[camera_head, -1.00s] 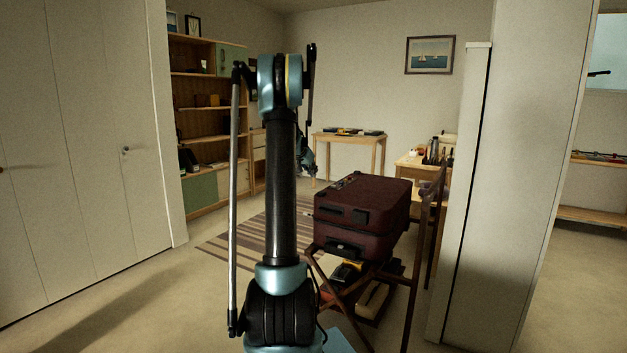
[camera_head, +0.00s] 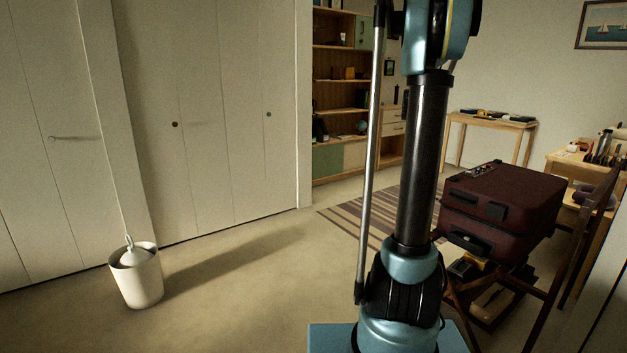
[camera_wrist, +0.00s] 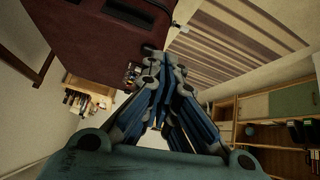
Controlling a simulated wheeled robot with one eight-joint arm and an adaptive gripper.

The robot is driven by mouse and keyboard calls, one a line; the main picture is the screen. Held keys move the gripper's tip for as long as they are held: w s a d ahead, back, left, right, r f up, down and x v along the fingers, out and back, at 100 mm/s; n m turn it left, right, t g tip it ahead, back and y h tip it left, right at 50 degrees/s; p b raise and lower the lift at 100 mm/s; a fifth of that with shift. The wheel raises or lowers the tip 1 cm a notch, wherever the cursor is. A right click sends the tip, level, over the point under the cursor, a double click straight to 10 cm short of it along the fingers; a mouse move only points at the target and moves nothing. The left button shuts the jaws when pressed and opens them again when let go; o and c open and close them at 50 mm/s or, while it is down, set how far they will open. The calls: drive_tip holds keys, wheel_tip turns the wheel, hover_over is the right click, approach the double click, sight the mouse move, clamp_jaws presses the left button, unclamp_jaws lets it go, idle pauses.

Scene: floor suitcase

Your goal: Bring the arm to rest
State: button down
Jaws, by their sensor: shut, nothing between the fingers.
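My arm (camera_head: 425,150) stands upright in the head view, in front of the shelf and the rug. My gripper (camera_wrist: 165,62) shows in the wrist view with its fingers together and nothing between them. In the head view the gripper is not visible. The dark red suitcase (camera_head: 505,205) lies closed on a folding wooden stand to the right of my arm. The suitcase also shows at the top left of the wrist view (camera_wrist: 95,38), beyond the fingertips. I see no contact between the gripper and the suitcase.
A white bin (camera_head: 137,280) stands on the floor at left, by the closet doors (camera_head: 230,120). A bookshelf (camera_head: 340,95) stands at the back. A small table (camera_head: 490,122) and a cluttered desk (camera_head: 570,160) are at right. Open floor lies between bin and arm.

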drive_tip(key=s+a+f+n+g+y, duration=0.1)
drive_tip(key=s+a+f+n+y, duration=0.1)
drive_tip(key=s+a, duration=0.8)
drive_tip(key=s+a+f+n+y, duration=0.1)
drive_tip(key=s+a+f+n, duration=0.1)
drive_tip(key=s+a, duration=0.85)
drive_tip(key=s+a+f+n+y, duration=0.1)
drive_tip(key=s+f, duration=0.3)
drive_tip(key=s, duration=0.4)
drive_tip(key=s+a+f+n+g+y, duration=0.1)
drive_tip(key=s+a+f, duration=0.3)
drive_tip(key=s, duration=0.4)
drive_tip(key=s+a+f+n+y, duration=0.1)
drive_tip(key=s+a+f+n, duration=0.2)
drive_tip(key=s+f, duration=0.3)
drive_tip(key=shift+s+g, duration=0.3)
drive_tip(key=shift+s, duration=0.75)
drive_tip(key=shift+a, duration=0.15)
